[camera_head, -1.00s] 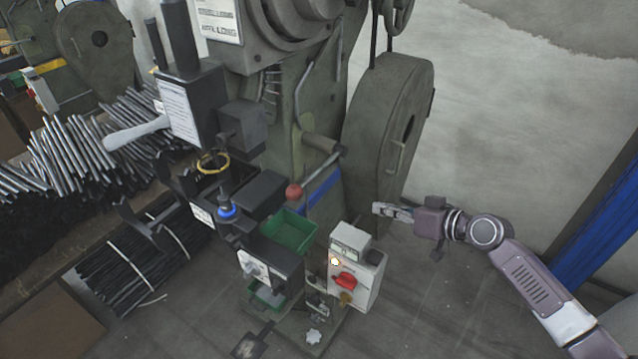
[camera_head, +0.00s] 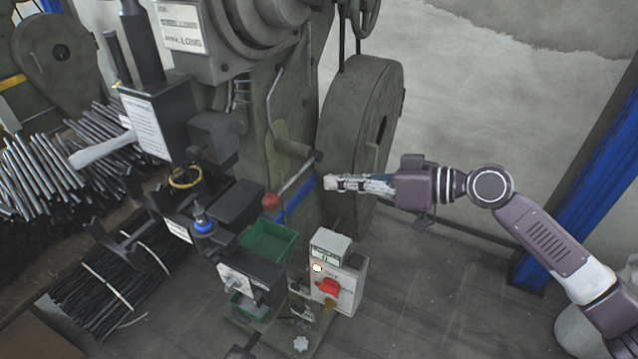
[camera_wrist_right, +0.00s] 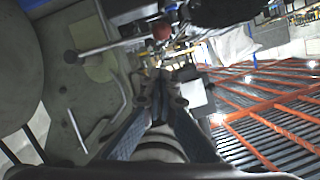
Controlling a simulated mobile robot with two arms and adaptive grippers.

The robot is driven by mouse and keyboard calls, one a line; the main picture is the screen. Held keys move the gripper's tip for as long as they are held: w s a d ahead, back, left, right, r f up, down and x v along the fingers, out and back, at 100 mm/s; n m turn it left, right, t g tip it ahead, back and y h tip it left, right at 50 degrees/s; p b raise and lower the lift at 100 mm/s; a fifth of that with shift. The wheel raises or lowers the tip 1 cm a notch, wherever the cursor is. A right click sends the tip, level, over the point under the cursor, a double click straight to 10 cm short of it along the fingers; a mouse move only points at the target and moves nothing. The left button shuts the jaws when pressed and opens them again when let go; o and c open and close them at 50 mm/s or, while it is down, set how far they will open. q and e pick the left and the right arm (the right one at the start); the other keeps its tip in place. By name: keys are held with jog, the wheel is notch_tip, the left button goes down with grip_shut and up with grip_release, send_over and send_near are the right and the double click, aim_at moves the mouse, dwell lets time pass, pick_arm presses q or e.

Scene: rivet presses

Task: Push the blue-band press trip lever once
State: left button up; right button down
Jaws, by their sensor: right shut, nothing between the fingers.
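The press (camera_head: 225,110) with a blue band (camera_head: 300,198) on its column stands left of centre. Its trip lever is a grey rod (camera_head: 296,180) ending in a red ball knob (camera_head: 270,201). In the right wrist view the red ball (camera_wrist_right: 163,30) and its rod (camera_wrist_right: 110,46) lie above the fingers. My right gripper (camera_head: 330,182) is shut and empty. It points left in the head view, to the right of the knob and close to the lever's pivot end in the picture. I see no contact with the lever.
A control box (camera_head: 338,282) with a red switch stands below the gripper. A green bin (camera_head: 267,241) sits under the lever. A large flywheel guard (camera_head: 362,125) is behind the gripper. Bundled rods (camera_head: 125,275) lie at left.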

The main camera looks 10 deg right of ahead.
jog(key=s+f+p+x, duration=0.1)
jog(key=p+x, duration=0.3)
jog(key=x, duration=0.7)
jog(key=shift+a+f+p, duration=0.15)
jog(key=shift+f+p, duration=0.15)
jog(key=shift+f, duration=0.55)
jog(key=shift+f, duration=0.1)
